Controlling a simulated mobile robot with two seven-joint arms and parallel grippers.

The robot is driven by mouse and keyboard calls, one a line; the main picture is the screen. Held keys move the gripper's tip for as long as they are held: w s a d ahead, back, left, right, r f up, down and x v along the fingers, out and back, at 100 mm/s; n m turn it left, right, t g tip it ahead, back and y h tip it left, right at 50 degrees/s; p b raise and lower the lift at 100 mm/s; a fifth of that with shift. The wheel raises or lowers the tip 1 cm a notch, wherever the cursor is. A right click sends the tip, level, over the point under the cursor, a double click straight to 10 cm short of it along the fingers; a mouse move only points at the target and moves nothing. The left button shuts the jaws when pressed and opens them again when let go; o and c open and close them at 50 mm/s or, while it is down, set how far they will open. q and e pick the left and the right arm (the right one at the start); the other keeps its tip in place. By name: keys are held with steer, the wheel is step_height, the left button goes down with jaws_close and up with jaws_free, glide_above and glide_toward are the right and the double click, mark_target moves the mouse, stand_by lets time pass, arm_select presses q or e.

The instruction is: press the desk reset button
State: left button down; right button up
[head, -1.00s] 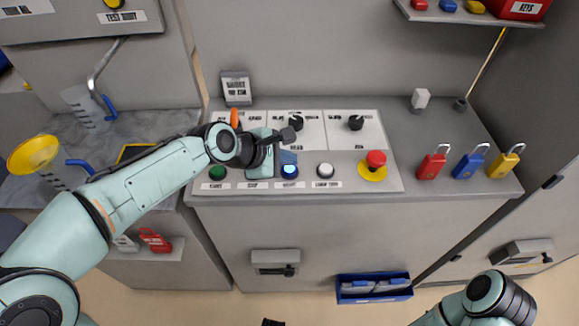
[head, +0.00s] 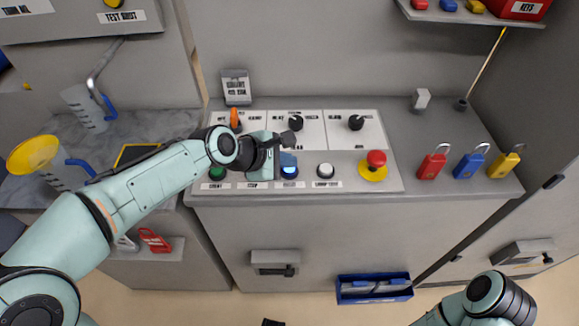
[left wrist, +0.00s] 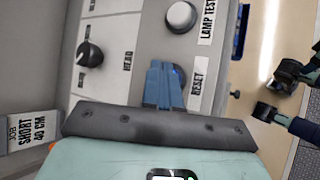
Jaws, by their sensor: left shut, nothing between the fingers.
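The reset button (head: 289,172) is a lit blue round button on the sloped desk panel, between the stop and lamp test positions. In the left wrist view the reset button (left wrist: 180,74) is partly hidden behind my fingers, with the RESET label (left wrist: 197,84) beside it. My left gripper (head: 288,159) is shut and empty, its blue fingertips just over the button's upper part. The fingertips (left wrist: 164,85) also overlap the button in the left wrist view; I cannot tell whether they touch it. The stop button is hidden behind the gripper.
The green start button (head: 217,173) is left of the gripper, and the white lamp test button (head: 325,171) is to the right. A red emergency knob (head: 376,159) sits on a yellow base farther right. Black selector knobs (head: 356,122) and an orange-handled switch (head: 235,119) stand behind.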

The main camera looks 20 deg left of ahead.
mark_target(286, 171)
arm_select(q)
steer(key=shift+f+b, duration=0.3)
steer(key=shift+f, duration=0.25)
stand_by(0.4)
steer(key=shift+r+p, duration=0.95)
steer(key=shift+p, duration=0.15)
steer(key=shift+r, duration=0.15)
step_height(286, 171, up, 5)
steer(key=p, duration=0.5)
stand_by(0.6)
